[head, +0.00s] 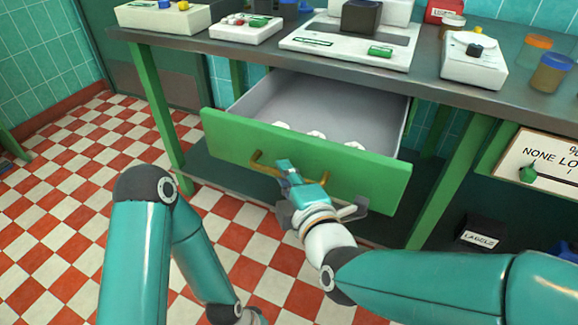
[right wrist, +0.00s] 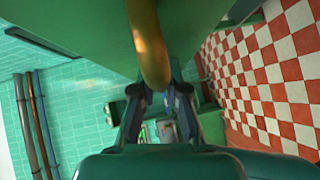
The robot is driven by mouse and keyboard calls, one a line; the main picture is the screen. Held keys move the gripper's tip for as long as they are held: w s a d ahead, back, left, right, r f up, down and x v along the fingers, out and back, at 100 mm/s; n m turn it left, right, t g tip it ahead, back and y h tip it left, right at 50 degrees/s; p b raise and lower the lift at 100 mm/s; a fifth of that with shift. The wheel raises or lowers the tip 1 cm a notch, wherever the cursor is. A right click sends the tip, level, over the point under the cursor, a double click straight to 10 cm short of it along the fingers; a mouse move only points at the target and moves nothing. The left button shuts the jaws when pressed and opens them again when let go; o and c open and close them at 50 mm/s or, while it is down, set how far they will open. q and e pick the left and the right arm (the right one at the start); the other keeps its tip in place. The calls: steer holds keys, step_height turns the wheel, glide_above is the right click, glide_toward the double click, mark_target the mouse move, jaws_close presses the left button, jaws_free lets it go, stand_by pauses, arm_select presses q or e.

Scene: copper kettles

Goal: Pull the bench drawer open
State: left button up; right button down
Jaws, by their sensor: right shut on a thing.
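The green-fronted bench drawer (head: 370,180) stands pulled well out from under the bench top, and its grey inside shows. Its brass bar handle (head: 258,162) is on the middle of the front. My right gripper (head: 285,172) is shut on this handle. In the right wrist view the handle (right wrist: 148,45) runs down between the two fingers (right wrist: 158,95), close to the green drawer front (right wrist: 75,30). The fingertips' far side is hidden. My left arm is folded low at the left in the head view, and its gripper is out of the picture.
Several white round things (head: 316,135) lie in the drawer. The grey bench top (head: 265,55) carries a scale, small boxes and jars. Green bench legs (head: 158,120) stand on either side. A black labels box (head: 482,232) is at the lower right. The checked floor (head: 60,220) is clear at left.

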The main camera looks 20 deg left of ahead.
arm_select(q)
steer(key=shift+s+d, duration=0.15)
steer(key=shift+s, duration=0.2)
arm_select(e)
steer(key=s, duration=0.3)
steer(key=shift+a+f, duration=0.15)
steer(key=shift+f, duration=0.15)
steer(key=c, duration=1.2)
jaws_free()
steer(key=shift+w, duration=0.1)
steer(key=shift+r, duration=0.1)
arm_select(q)
steer(key=shift+d, duration=0.1)
arm_select(e)
steer(key=shift+r, duration=0.1)
steer(key=v, duration=0.7)
